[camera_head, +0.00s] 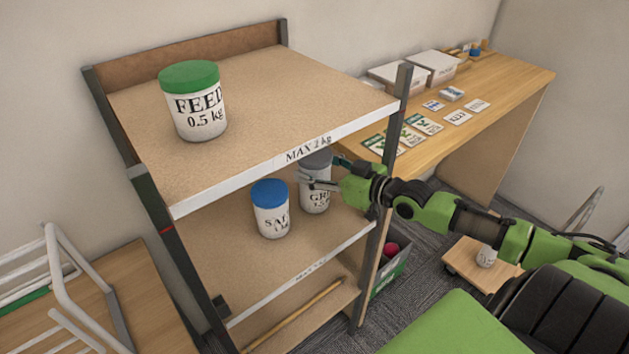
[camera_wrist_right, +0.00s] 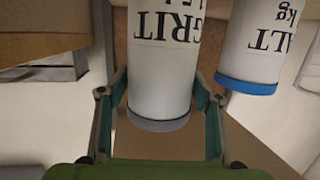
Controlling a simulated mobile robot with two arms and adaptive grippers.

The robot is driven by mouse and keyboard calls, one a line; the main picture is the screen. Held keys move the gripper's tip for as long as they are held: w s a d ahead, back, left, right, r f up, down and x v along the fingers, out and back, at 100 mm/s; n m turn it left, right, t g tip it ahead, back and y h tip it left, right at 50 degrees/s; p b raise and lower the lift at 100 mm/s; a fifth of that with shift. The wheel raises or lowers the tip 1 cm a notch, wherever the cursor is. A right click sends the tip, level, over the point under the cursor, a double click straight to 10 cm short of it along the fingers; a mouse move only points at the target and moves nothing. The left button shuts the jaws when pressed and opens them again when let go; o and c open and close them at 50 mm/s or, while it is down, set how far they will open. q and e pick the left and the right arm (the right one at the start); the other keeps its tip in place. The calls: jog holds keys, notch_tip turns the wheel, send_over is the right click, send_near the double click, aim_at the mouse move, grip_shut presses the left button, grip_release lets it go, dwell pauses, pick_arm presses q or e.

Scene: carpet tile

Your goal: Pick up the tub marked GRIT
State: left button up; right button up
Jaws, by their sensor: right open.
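The tub marked GRIT (camera_head: 314,198) stands upright on the middle shelf (camera_head: 225,272), white with a grey lid. In the right wrist view the GRIT tub (camera_wrist_right: 162,75) appears upside down between the fingers. My right gripper (camera_head: 320,175) is at the tub's upper part, under the front edge of the top shelf. In the wrist view the open fingers of my right gripper (camera_wrist_right: 160,88) lie either side of the tub. I cannot tell whether they touch it. My left gripper is out of view.
A blue-lidded SALT tub (camera_head: 270,218) stands close left of GRIT. A green-lidded FEED tub (camera_head: 195,110) is on the top shelf (camera_head: 270,90). A dark shelf post (camera_head: 394,130) rises right of GRIT. A stick (camera_head: 295,315) lies below. A desk (camera_head: 500,105) with cards stands behind.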

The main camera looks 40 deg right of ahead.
jog(key=shift+x, duration=2.7)
